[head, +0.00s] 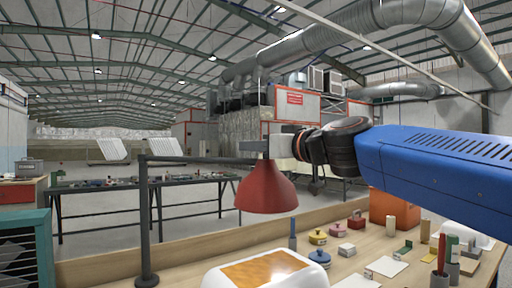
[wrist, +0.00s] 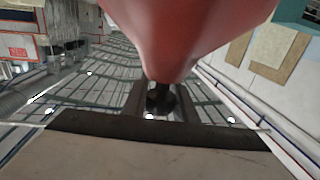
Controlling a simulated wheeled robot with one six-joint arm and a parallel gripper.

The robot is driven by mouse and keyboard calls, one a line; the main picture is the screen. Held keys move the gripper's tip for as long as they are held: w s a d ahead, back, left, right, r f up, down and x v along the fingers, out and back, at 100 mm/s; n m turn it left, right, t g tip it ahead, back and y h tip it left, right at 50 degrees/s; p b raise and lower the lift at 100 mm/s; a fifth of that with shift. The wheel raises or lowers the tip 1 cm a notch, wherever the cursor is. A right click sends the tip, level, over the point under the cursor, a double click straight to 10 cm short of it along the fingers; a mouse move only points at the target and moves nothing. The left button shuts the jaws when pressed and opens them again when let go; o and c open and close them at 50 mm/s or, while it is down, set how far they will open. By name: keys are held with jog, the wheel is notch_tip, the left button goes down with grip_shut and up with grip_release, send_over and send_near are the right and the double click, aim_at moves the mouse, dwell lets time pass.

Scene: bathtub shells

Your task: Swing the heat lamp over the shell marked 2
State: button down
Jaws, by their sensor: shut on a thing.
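The heat lamp has a red bell-shaped shade (head: 267,190), hanging from a dark horizontal arm on an upright dark post (head: 145,220). In the wrist view the red shade (wrist: 190,30) fills the top middle. My gripper (head: 254,146) is shut on the heat lamp at the top of the shade; the exact grip spot is hard to see. A white shell (head: 215,278) with an orange-brown patch lies below the shade at the front edge. Another white shell (head: 478,238) is partly hidden at the right. I can read no number on either.
A wooden bench (head: 310,240) runs across the front. A teal crate (head: 25,250) stands at the left.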

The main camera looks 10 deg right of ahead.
jog(key=shift+r, duration=0.1)
jog(key=c, duration=1.4)
grip_release()
jog(key=shift+c, duration=0.2)
jog(key=v, duration=1.7)
jog(key=shift+s+d, duration=0.1)
jog(key=shift+s, duration=0.1)
